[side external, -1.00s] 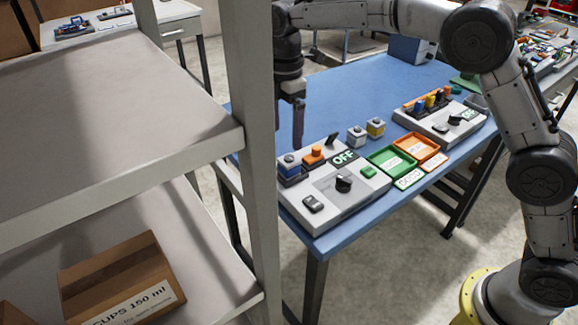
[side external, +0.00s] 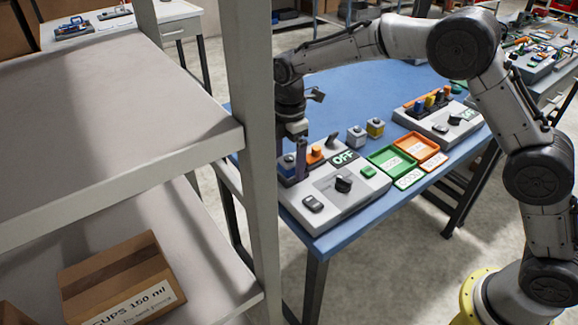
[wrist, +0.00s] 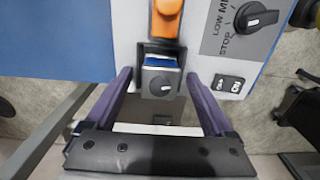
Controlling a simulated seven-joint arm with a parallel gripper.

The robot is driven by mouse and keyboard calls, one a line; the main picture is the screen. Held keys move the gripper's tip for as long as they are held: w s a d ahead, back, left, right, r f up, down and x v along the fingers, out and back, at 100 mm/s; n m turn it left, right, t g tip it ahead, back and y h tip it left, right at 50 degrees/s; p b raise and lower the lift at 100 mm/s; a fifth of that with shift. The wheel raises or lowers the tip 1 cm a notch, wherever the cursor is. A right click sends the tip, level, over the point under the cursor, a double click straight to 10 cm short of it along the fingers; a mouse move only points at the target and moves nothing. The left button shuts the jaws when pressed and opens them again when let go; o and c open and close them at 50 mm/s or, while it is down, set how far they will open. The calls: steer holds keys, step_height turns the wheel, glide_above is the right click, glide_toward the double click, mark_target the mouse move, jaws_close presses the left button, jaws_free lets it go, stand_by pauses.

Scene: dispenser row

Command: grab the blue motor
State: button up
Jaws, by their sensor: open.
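The blue motor (side external: 287,163), a small grey block with a blue top, sits in a dark holder at the left end of the near grey dispenser panel (side external: 325,207). In the wrist view the motor (wrist: 159,84) shows its blue strip and a round dark knob. My gripper (side external: 300,160) is down at the motor. In the wrist view its two purple fingers (wrist: 158,75) are open, one on each side of the motor, with gaps visible.
An orange block (side external: 314,154) sits right beside the motor's holder. A green tray (side external: 379,168) and an orange tray (side external: 437,161) lie to the right. A shelf post (side external: 252,140) stands close at left.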

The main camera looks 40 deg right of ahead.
jaws_close()
steer(key=shift+r, duration=0.1)
stand_by(0.4)
